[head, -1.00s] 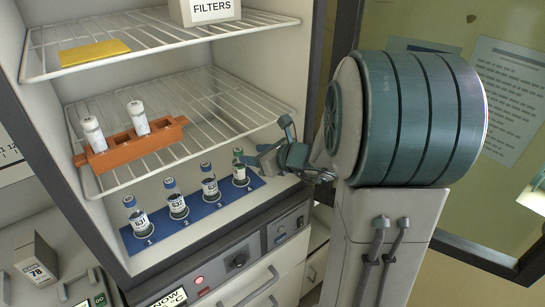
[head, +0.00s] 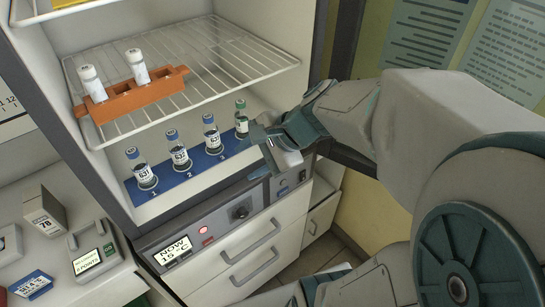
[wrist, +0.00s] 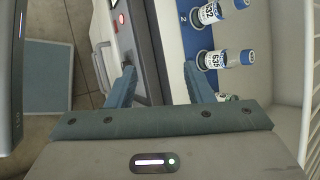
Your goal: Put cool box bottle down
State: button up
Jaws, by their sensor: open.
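A green-capped bottle (head: 241,119) stands upright at the right end of a blue numbered mat (head: 198,171) on the incubator floor. Three blue-capped bottles stand on the mat to its left: (head: 212,137) is nearest, then (head: 178,152), then (head: 142,170). My gripper (head: 262,141) is beside the green-capped bottle, at its right and front. It is open and partly overlaps that end of the mat. In the wrist view my gripper (wrist: 160,88) shows spread fingers with nothing held between them. A bottle near the right finger is mostly hidden there.
A wire shelf (head: 225,75) with an orange rack (head: 130,103) holding two white-capped tubes hangs above the bottles. The incubator's control panel (head: 215,222) lies below the front edge. A side counter with small boxes and a device (head: 90,250) is at the left.

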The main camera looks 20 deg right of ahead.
jog(key=s+d+n+h, duration=0.2)
jog(key=s+n+h, duration=0.1)
jog(key=n, duration=0.4)
jog(key=s+d+n+g+h, duration=0.1)
jog(key=s+n+h, duration=0.2)
jog(key=n, duration=0.4)
jog(key=shift+s+d+f+n+h, duration=0.2)
jog(key=shift+s+d+n+h, duration=0.15)
jog(key=shift+s, duration=0.45)
jog(key=shift+c, duration=0.4)
